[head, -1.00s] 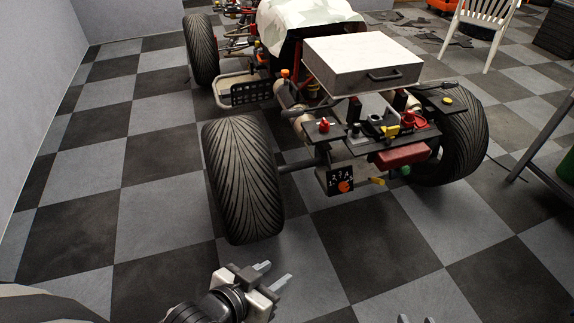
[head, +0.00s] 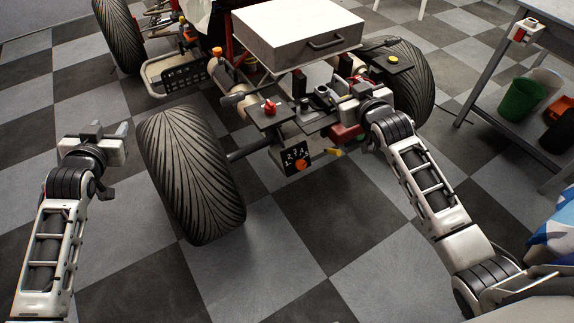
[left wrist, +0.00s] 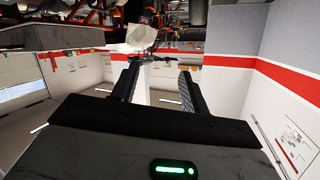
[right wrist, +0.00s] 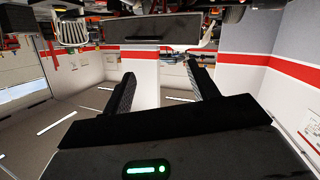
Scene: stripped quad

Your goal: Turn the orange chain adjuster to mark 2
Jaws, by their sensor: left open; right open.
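The orange chain adjuster (head: 302,164) is a small round knob at the lower part of a dark plate (head: 291,154) with white number marks, low on the quad's near end. The mark it points to is too small to tell. My left gripper (head: 108,131) is open and empty, left of the quad's near tyre and well away from the knob. My right gripper (head: 345,84) is open, in front of the quad's rear deck, above and right of the knob. Its fingertips are hard to make out there. Both wrist views show spread fingers with nothing between them.
The near left tyre (head: 192,180) stands between my left gripper and the plate. A red knob (head: 269,107) sits on the deck above the plate, and a yellow piece (head: 334,152) sticks out right of it. A white box (head: 297,32) is above. Floor in front is clear.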

